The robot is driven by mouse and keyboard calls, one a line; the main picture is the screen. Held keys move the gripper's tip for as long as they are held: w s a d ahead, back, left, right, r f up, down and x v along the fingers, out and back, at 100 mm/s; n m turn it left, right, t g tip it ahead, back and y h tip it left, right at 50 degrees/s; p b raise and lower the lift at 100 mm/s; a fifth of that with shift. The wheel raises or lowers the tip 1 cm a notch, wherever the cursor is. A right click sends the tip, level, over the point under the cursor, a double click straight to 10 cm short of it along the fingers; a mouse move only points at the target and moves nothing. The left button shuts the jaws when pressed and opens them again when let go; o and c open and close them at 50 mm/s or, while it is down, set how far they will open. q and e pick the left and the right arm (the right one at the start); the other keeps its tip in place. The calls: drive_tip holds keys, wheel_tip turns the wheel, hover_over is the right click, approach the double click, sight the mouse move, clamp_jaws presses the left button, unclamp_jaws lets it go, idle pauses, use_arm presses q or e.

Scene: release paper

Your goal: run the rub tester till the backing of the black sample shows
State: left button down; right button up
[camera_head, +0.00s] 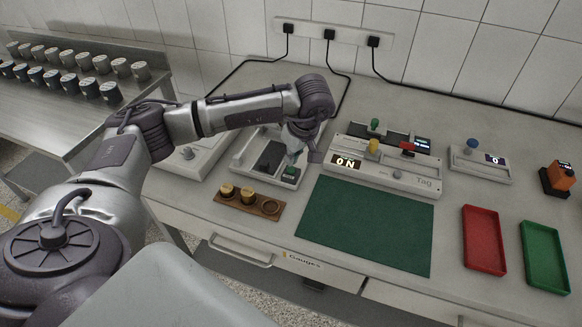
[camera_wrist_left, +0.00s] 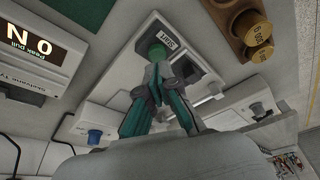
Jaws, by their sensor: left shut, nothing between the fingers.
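The rub tester (camera_head: 244,158) is a pale box with a dark recessed bed on the bench, left of the instrument with the lit display. My left gripper (camera_head: 294,156) is shut and empty, pointing down over the button. In the left wrist view its fingertips (camera_wrist_left: 158,72) are right at the button; I cannot tell whether they touch it. The black sample cannot be told apart from the dark bed, partly behind my gripper. My right gripper is not in view.
A lit-display instrument (camera_head: 420,184) stands to the right. In front are a wooden block with brass weights (camera_head: 267,208) and a green mat (camera_head: 365,225). A blue-knob device (camera_head: 480,166), red tray (camera_head: 484,240) and green tray (camera_head: 543,256) are further right.

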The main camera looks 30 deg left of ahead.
use_arm(q)
drive_tip(key=shift+f+b, duration=1)
drive_tip(key=shift+f, duration=0.2)
idle(0.9)
drive_tip(key=shift+r, duration=0.15)
drive_tip(key=shift+p+v, duration=0.75)
drive_tip(key=shift+v, duration=0.2)
drive_tip(key=p+v, duration=0.2)
drive_tip(key=v, duration=0.1)
drive_tip(key=s+p+v, duration=0.1)
drive_tip(key=v, duration=0.1)
drive_tip(key=shift+d+r, duration=0.1)
drive_tip(key=shift+d, duration=0.15)
